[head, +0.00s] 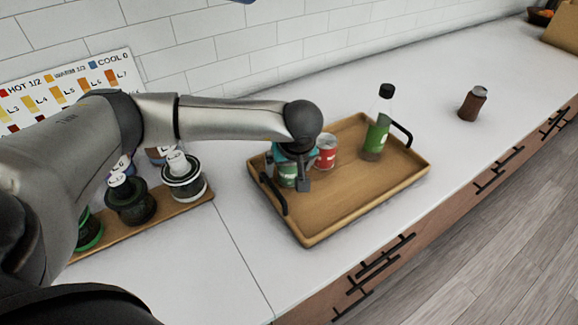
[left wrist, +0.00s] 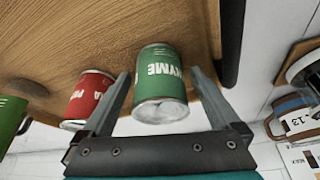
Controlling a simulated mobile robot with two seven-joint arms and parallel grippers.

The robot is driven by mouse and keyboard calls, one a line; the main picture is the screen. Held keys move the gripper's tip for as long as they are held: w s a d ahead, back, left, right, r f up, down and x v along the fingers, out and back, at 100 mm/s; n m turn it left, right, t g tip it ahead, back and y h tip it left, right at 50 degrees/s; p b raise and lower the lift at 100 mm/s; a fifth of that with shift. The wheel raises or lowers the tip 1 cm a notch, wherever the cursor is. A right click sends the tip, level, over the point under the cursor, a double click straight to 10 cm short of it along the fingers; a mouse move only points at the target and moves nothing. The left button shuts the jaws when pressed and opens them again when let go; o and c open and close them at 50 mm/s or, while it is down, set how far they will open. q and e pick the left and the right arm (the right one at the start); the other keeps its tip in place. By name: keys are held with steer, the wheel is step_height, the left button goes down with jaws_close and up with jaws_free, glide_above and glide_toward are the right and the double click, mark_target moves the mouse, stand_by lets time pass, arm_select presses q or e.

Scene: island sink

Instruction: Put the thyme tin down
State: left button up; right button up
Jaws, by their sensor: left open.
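The thyme tin (head: 287,175) is a small green can standing on the wooden tray (head: 335,205), near the tray's left handle. In the left wrist view the tin (left wrist: 160,85) reads "THYME" and sits between the two fingers. My left gripper (head: 297,172) is over the tin in the head view. In the left wrist view its fingers (left wrist: 160,100) are open, with a gap showing on each side of the tin. The gripper partly hides the tin in the head view. My right gripper is not in view.
A red tin (head: 326,152) stands close beside the thyme tin. A green-labelled bottle (head: 377,130) stands at the tray's right end. A brown can (head: 472,104) stands on the counter further right. Dark jars (head: 130,203) stand on a board at left. The tray's front is clear.

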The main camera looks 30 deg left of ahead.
arm_select(q)
steer(key=shift+r, duration=0.1)
steer(key=shift+r, duration=0.25)
steer(key=v, duration=1.1)
steer(key=shift+s+r+p, duration=0.2)
steer(key=shift+r+p, duration=0.1)
steer(key=shift+p, duration=0.1)
steer(key=shift+d, duration=0.15)
